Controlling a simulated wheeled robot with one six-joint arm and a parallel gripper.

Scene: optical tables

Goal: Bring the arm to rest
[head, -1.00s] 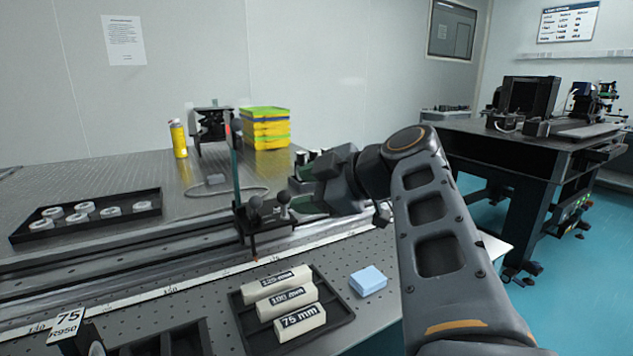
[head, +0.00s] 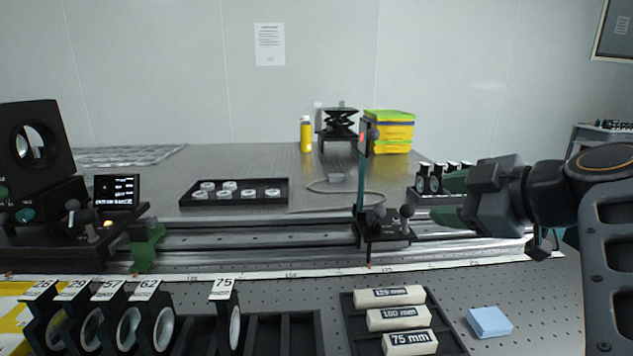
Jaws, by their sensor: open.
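My gripper (head: 452,196) is at the right in the head view, at the end of my dark grey arm (head: 560,195). It points left above the rail (head: 290,238), with green fingers that are apart and hold nothing I can see. It is to the right of a rail carrier (head: 384,236) with a thin upright screen (head: 364,170), and a gap shows between them. Part of the fingers is hidden behind the gripper body.
A tray of mounted lenses (head: 228,314) stands front left. A tray with labelled blocks (head: 455,345) and a blue pad (head: 489,322) lie front right. A tray of rings (head: 234,203), a yellow bottle (head: 306,134) and stacked yellow boxes (head: 388,133) stand behind the rail.

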